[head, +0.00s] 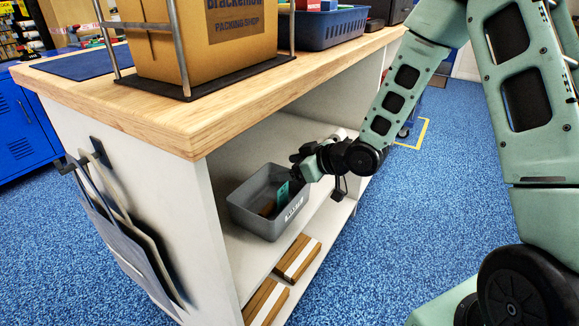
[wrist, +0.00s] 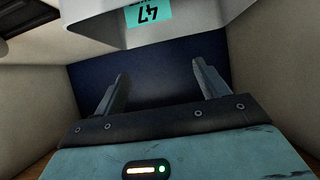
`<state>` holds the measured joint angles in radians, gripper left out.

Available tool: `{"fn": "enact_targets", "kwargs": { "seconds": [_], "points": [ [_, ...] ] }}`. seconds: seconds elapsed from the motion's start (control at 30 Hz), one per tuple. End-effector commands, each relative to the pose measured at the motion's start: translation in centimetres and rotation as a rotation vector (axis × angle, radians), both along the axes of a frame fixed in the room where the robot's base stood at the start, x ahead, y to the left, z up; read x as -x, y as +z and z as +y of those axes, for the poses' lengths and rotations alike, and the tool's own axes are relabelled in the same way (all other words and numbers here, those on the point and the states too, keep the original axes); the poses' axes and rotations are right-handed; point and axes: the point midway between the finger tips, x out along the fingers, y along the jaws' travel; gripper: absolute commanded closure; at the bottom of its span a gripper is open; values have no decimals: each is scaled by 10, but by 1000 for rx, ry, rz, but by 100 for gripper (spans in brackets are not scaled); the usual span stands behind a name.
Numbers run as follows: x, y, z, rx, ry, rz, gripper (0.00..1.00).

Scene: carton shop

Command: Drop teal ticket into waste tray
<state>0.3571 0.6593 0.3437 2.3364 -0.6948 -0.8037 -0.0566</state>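The grey waste tray (head: 253,221) stands on the upper shelf under the bench, with a pale label on its front. A teal piece that looks like the ticket (head: 282,195) stands upright inside it near the right wall. In the wrist view a teal ticket (wrist: 148,13) marked 47 shows upside down at the top edge, against a pale grey surface. I cannot tell if both are the same ticket. My gripper (head: 302,162) is at the tray's right rim. In the wrist view its fingers (wrist: 159,70) are apart with nothing between them.
The bench top (head: 190,117) overhangs the shelf, and its white side panel (head: 217,210) stands left of the tray. A small brown piece (head: 267,208) lies in the tray. Brown flat packs (head: 297,257) lie on the lower shelf. Blue floor in front is clear.

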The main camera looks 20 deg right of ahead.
Motion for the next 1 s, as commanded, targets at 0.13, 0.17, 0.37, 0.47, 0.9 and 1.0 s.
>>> {"fn": "enact_targets", "kwargs": {
  "seconds": [0.13, 0.17, 0.37, 0.47, 0.9, 1.0],
  "points": [
    [0, 0, 0, 0, 0, 0, 26],
    [0, 0, 0, 0, 0, 0, 26],
    [11, 10, -9, 1, -3, -2, 26],
    [24, 20, -19, 1, -4, 0, 26],
    [84, 65, -62, -6, -2, 4, 26],
    [84, 67, -64, -7, 0, 4, 26]
  ]
}}
